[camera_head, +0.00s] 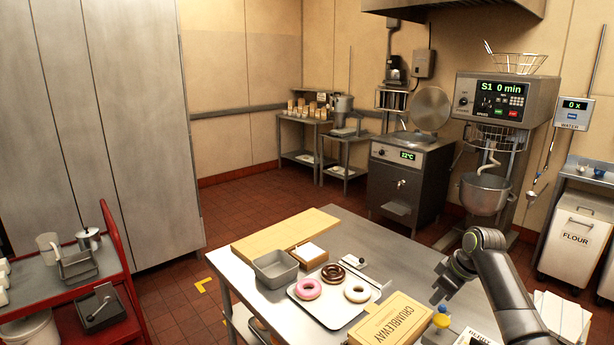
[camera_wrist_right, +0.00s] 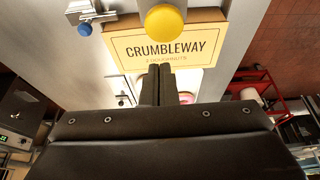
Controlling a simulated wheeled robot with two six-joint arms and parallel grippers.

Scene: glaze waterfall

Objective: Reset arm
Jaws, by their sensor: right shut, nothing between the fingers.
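My right arm (camera_head: 502,285) comes in from the lower right in the head view. Its gripper (camera_head: 438,296) hangs over the right part of the steel table, above and beside the yellow CRUMBLEWAY box (camera_head: 392,322). In the right wrist view the two dark fingers (camera_wrist_right: 157,84) are together, with nothing between them. The box (camera_wrist_right: 170,45) shows beyond the fingertips there, and a yellow round cap (camera_wrist_right: 165,22) stands close to it. My left arm and gripper do not show in either view.
The steel table (camera_head: 352,238) holds a tray (camera_head: 334,316) with three doughnuts, a grey bin (camera_head: 276,268) and a wooden board (camera_head: 285,236). Yellow- and blue-topped bottles (camera_head: 441,321) stand near my right gripper. A red cart (camera_head: 118,262) is at left; red floor lies between.

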